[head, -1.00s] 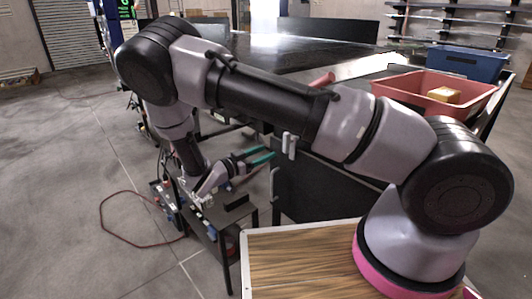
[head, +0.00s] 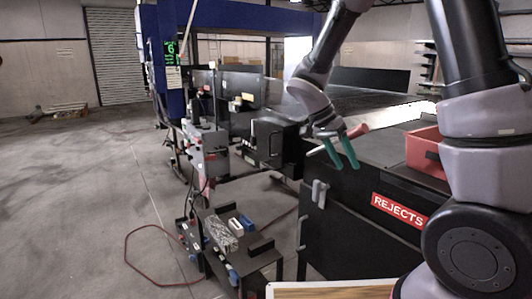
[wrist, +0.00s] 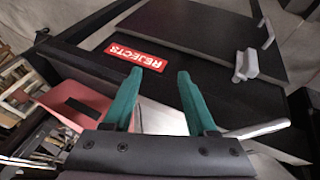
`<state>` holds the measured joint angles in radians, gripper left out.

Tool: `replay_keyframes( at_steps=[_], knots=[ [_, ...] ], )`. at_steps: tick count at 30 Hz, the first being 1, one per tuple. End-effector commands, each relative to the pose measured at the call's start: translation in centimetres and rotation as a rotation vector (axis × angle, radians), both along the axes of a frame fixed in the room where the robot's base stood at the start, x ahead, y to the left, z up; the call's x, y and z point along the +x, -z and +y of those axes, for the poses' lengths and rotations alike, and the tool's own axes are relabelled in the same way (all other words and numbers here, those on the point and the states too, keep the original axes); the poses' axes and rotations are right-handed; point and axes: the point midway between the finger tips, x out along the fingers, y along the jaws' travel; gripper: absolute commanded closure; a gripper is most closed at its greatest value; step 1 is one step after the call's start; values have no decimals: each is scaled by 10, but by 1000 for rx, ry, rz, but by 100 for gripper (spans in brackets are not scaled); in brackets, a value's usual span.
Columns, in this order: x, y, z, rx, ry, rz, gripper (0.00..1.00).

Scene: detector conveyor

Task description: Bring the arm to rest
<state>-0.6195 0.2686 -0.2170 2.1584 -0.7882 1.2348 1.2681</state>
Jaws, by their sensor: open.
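My gripper (head: 342,155) hangs from the raised arm in the head view, its green fingers pointing down and apart. Nothing shows between them. It is above the black cabinet with the red REJECTS sign (head: 400,210), with open space visible around the fingertips. In the wrist view, both green fingers of my gripper (wrist: 160,78) are spread and empty, with the upside-down REJECTS sign (wrist: 135,56) beyond them. My arm's thick links fill the right side of the head view.
A red bin (head: 423,152) stands at the right, partly behind my arm. A small black stand (head: 240,250) holds several loose items at the lower middle. The blue-framed machine (head: 172,60) stands behind.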

Motion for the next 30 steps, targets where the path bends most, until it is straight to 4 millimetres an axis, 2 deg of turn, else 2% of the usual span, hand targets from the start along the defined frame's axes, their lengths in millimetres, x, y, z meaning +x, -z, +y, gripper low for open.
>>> replay_keyframes(
  at_steps=[1, 9, 18, 24, 30],
  knots=[
    [-7, -16, -7, 74, -12, -5, 43],
    [-50, -84, -24, 402, -198, -89, 43],
    [-101, -152, -34, 559, -483, -357, 43],
    [-125, -178, -34, 535, -636, -511, 43],
    [-133, -186, -34, 511, -694, -563, 43]
  ],
)
